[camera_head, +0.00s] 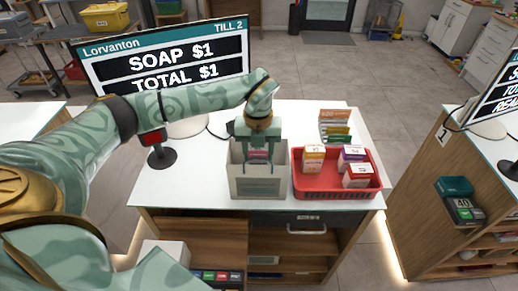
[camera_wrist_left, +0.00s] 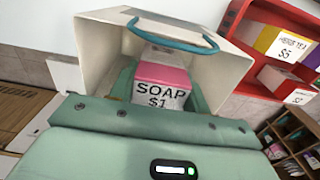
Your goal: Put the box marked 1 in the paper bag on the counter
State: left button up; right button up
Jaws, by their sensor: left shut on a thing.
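A pink and white box labelled "SOAP $1" (camera_wrist_left: 160,84) is between the fingers of my left gripper (camera_head: 258,150). In the head view only a bit of its pink (camera_head: 258,155) shows between the fingers. The paper bag (camera_head: 258,189), pale with a blue-green handle, stands open on the white counter (camera_head: 205,187). My left gripper is shut on the box and reaches down into the bag's mouth; the wrist view also shows the bag (camera_wrist_left: 105,50) around the box. Whether the box touches the bag's bottom is hidden. My right gripper is not in view.
A red tray (camera_head: 335,192) with several priced boxes stands just right of the bag. A card rack (camera_head: 335,125) is behind it. A till screen (camera_head: 165,60) reading "SOAP $1, TOTAL $1" stands at the back left, with a scanner (camera_head: 155,145) in front.

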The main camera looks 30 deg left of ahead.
pick_arm(q)
jog(key=shift+f, duration=0.6)
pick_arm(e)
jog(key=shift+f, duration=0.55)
pick_arm(q)
jog(key=shift+r, duration=0.1)
jog(key=o, duration=1.1)
jog(key=shift+c, duration=0.2)
notch_tip(320, 180, up, 23)
jog(key=p, duration=0.8)
jog(key=shift+r, duration=0.15)
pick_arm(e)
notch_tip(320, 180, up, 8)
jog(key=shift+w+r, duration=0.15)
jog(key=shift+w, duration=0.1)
